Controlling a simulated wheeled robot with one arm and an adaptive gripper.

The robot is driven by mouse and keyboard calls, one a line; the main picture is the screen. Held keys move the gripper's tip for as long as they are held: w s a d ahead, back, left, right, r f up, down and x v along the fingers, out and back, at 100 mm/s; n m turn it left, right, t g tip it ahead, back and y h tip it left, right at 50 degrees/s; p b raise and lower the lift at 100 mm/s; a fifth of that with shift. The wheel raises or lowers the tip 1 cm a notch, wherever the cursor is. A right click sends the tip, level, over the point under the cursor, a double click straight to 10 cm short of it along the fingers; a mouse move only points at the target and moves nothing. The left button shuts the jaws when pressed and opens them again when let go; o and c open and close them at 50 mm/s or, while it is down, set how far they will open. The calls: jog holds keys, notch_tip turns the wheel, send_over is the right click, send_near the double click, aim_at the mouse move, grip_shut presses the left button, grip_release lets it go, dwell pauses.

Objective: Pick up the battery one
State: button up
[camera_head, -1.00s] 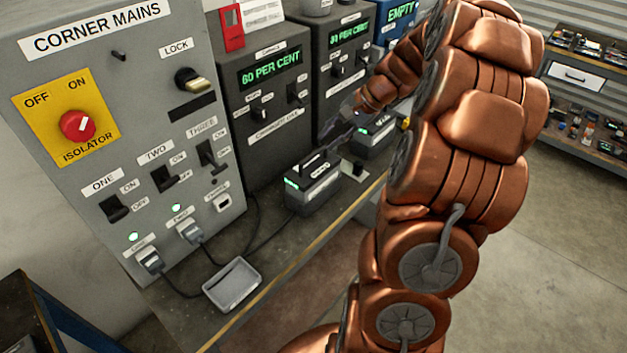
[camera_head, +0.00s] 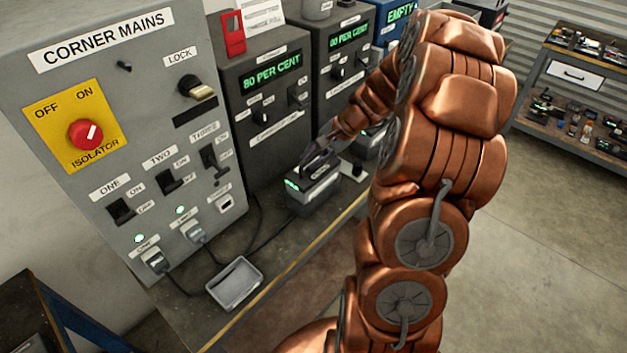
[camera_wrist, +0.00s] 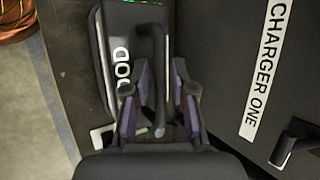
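A dark battery (camera_head: 311,190) with a top handle and green lights stands on the bench in front of the first charger. In the wrist view the battery (camera_wrist: 112,60) has white lettering, only partly legible, and its dark handle (camera_wrist: 151,60) runs between my fingers. My gripper (camera_head: 318,158) is at the top of this battery. In the wrist view my gripper (camera_wrist: 160,85) is open, with one purple-padded finger on each side of the handle. Gaps show, so it does not look closed on it. A second battery (camera_head: 366,143) stands farther back, partly hidden by my arm.
The charger one cabinet (camera_head: 265,105) stands close behind the battery; its label shows in the wrist view. The grey mains cabinet (camera_head: 110,140) with plugged cables is at left. A small empty tray (camera_head: 236,284) lies at the bench front. Shelving (camera_head: 575,85) stands at far right.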

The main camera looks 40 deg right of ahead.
grip_shut()
jog(key=shift+r, duration=0.2)
dwell(0.5)
notch_tip(320, 180, up, 9)
jog(key=p, duration=0.4)
jog(key=shift+w+d, duration=0.1)
jog(key=shift+r, duration=0.4)
